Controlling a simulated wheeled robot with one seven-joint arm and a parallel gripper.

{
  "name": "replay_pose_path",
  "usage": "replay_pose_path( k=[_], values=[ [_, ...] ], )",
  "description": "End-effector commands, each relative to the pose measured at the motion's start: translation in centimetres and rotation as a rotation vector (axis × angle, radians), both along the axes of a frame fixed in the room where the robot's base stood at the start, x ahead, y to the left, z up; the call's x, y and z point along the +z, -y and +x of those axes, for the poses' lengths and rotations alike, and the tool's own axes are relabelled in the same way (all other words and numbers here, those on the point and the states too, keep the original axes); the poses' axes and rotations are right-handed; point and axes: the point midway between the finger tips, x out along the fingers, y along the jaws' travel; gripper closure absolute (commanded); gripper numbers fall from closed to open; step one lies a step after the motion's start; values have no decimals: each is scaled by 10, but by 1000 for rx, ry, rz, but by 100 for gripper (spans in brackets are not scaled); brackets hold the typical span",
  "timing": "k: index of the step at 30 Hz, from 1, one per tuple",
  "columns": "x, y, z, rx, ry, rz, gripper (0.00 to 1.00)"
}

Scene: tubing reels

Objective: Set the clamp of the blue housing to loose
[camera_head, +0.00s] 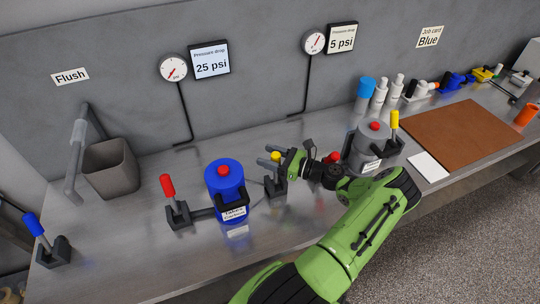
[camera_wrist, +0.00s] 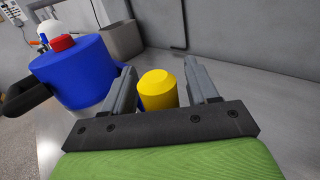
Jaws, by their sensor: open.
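The blue housing (camera_head: 226,178), with a red button on top and a white label, stands upright on the steel bench; in the wrist view it is at upper left (camera_wrist: 75,72). A red-handled lever (camera_head: 167,186) stands in a dark bracket at its left, its handle near upright. A yellow-handled lever (camera_head: 276,157) stands in a dark bracket at its right. My gripper (camera_head: 271,156) is open at the yellow handle. In the wrist view, the yellow handle (camera_wrist: 157,92) sits between the two open fingers (camera_wrist: 158,74), with gaps visible. Contact cannot be told.
A grey housing (camera_head: 368,145) with red and yellow levers stands right, close to my arm. A grey bin (camera_head: 110,168) and a blue-handled lever (camera_head: 35,226) are left. Wall signs read "Flush" (camera_head: 70,77) and "Blue" (camera_head: 430,38); displays read 25 psi (camera_head: 210,62) and 5 psi (camera_head: 341,40).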

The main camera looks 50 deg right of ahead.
Motion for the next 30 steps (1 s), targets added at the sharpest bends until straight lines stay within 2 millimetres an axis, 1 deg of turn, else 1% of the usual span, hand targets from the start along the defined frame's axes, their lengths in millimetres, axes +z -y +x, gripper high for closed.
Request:
replay_pose_path(
  k=[2,13,23,30],
  values=[
    [0,0,0,0,0,0,43],
    [0,0,0,0,1,0,100],
    [-1,-1,-3,0,19,-9,100],
    [-2,-7,-14,-2,118,-68,100]
  ],
)
